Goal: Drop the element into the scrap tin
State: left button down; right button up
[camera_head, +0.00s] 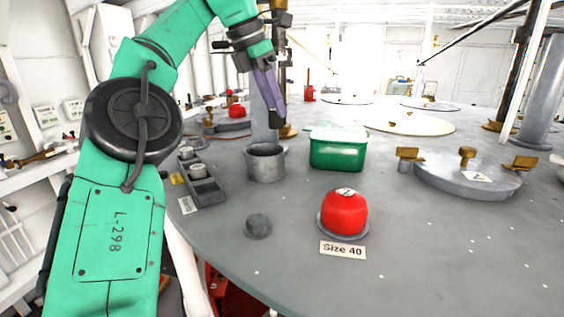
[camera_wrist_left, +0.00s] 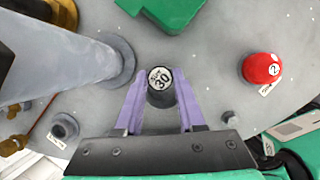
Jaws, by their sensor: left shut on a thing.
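My left gripper (camera_head: 277,108) has purple fingers and hangs above the deck in the head view. In the left wrist view its fingers (camera_wrist_left: 160,103) are shut on the element (camera_wrist_left: 161,82), a dark cylinder with a white "30" label on its end. In the head view the element is hard to make out at the fingertips. An open grey round pot (camera_head: 265,163) stands below the gripper. A green box-shaped container (camera_head: 337,154) with a pale top stands right of it; its green top (camera_wrist_left: 165,10) shows in the wrist view. No label tells which is the scrap tin. My right gripper is out of view.
A red dome (camera_head: 343,213) with a "Size 40" plate is at the front. A small grey knob (camera_head: 257,226) and a rack (camera_head: 202,186) stand to its left. A grey post (camera_head: 264,120) rises behind the pot. A brass-clamped round lid (camera_head: 467,178) is at right.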

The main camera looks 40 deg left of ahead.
pick_arm(q)
jog(key=shift+s+a+f, duration=0.1)
jog(key=shift+s+f, duration=0.15)
jog(key=f, duration=0.5)
jog(key=shift+s+a+f, duration=0.1)
jog(key=shift+s+a, duration=0.05)
jog(key=shift+s, duration=0.05)
jog(key=shift+c, duration=2.2)
grip_release()
jog(key=shift+s, duration=0.25)
jog(key=v, duration=0.7)
jog(key=shift+r, duration=0.3)
jog(key=shift+a, duration=0.1)
